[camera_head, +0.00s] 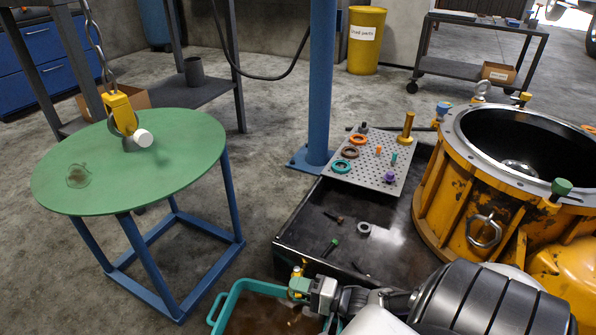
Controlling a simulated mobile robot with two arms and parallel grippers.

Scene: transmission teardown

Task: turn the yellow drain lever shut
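A small yellow piece that looks like the drain lever (297,271) stands at the front edge of the black drip tray (290,252), above a teal tub (222,305). My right arm reaches in from the bottom right. Its gripper (301,287) is at the lever, just below and beside its yellow part. The fingers are small and overlap the lever area, so I cannot tell whether they touch it or are closed on it. The lower part of the lever is hidden. My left gripper is out of view.
The teal tub holds brown liquid under the gripper. The tray holds a few loose small parts and a pegboard plate (372,180) with rings. The yellow transmission housing (455,208) stands right. A green round table (185,172) with a hanging chain hook (118,110) stands left.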

